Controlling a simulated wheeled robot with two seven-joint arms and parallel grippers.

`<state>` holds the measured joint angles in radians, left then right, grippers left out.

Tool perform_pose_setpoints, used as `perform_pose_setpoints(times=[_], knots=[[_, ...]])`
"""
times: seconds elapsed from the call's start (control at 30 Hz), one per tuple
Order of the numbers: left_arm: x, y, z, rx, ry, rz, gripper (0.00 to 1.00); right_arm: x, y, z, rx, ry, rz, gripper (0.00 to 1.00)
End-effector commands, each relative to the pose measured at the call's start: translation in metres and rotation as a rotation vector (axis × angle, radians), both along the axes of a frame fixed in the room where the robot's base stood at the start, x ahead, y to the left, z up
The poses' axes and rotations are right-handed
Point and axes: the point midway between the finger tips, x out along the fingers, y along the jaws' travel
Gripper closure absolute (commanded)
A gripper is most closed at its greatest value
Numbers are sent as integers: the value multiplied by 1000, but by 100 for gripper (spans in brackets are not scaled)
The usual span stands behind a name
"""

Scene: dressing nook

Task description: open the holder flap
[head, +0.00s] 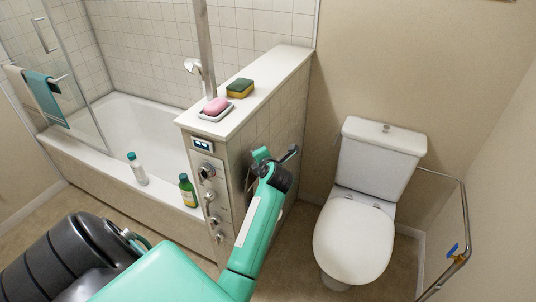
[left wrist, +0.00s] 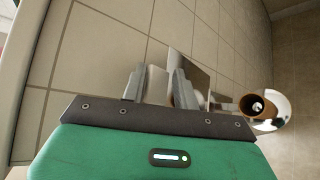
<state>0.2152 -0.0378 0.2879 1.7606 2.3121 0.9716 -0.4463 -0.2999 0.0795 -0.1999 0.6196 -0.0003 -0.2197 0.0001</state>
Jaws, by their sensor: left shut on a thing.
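The holder with its grey metal flap (left wrist: 200,76) is on the tiled side of the half wall. In the left wrist view the flap stands out from the tiles beside the fingers. My left gripper (left wrist: 158,82) is shut on the flap, with a light piece showing between its two fingers. In the head view my left gripper (head: 264,156) is at the half wall's side, and my wrist hides most of the holder. A brown tube-like part (left wrist: 254,105) shows to the right of the flap. My right gripper is not in view.
The toilet (head: 352,235) stands right of the half wall (head: 268,95). A pink soap on a dish (head: 214,107) and a sponge (head: 240,88) lie on its top. Bottles (head: 187,190) stand on the bathtub rim. A metal rail (head: 464,215) is at the right.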

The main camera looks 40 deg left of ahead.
Motion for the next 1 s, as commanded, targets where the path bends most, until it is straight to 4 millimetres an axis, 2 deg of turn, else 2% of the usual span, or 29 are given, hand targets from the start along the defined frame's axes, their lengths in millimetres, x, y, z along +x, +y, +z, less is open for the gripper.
perform_pose_setpoints(times=[0.13, 0.6, 0.63, 1.0], knots=[[-4, 8, 0, 3, 8, 8, 100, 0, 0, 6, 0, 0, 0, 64], [-5, 10, -4, 0, 13, 9, 100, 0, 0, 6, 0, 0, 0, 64], [-5, 10, -4, 0, 14, 10, 71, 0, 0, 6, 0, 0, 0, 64], [-4, 8, -4, -5, 11, 5, 71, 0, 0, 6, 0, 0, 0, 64]])
